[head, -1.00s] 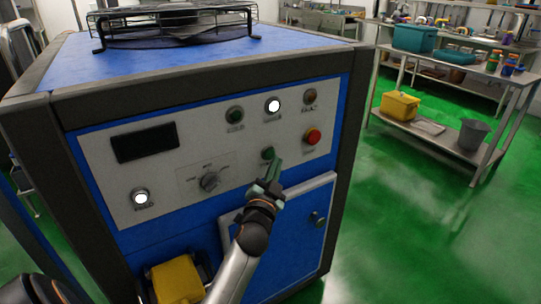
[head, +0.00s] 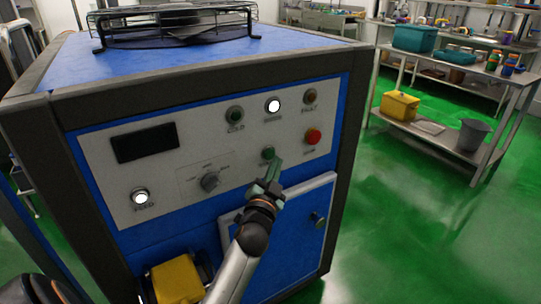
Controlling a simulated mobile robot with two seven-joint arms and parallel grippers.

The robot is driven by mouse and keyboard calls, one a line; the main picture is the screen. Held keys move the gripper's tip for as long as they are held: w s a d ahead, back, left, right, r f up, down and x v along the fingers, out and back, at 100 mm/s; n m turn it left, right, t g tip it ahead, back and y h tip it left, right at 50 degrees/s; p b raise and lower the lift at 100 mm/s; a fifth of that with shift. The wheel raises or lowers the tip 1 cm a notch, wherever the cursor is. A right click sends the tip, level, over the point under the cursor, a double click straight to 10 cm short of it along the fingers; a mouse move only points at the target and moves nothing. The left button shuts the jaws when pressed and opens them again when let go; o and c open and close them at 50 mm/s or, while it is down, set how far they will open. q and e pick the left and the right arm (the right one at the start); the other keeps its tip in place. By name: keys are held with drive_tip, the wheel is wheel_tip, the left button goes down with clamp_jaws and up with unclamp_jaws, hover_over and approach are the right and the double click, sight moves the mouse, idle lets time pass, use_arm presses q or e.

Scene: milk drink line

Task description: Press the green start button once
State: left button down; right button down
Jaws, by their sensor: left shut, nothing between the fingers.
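The green start button (head: 268,153) sits on the light control panel (head: 233,186) of the blue machine, left of and below the red button (head: 313,136). My left gripper (head: 274,165) is shut and empty, its fingertips at the lower right edge of the green button. Whether the tips touch the button cannot be told from this angle. Part of the button's lower right side and its label are hidden by the fingers. My right gripper is not in view.
The panel also holds a dark display (head: 145,143), a rotary knob (head: 209,181), a lit white lamp (head: 273,105) and a lit white button (head: 140,197). A yellow object (head: 177,281) is below. A steel shelf (head: 440,137) stands on the green floor at right.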

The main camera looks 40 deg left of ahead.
use_arm(q)
drive_tip(key=shift+a, duration=0.1)
drive_tip(key=shift+w+a, duration=0.15)
drive_tip(key=shift+a, duration=0.15)
drive_tip(key=shift+w+a, duration=0.2)
drive_tip(key=shift+a, duration=0.25)
idle(0.6)
drive_tip(key=shift+d, duration=0.15)
idle(0.3)
drive_tip(key=shift+s+d, duration=0.35)
drive_tip(key=shift+d, duration=0.3)
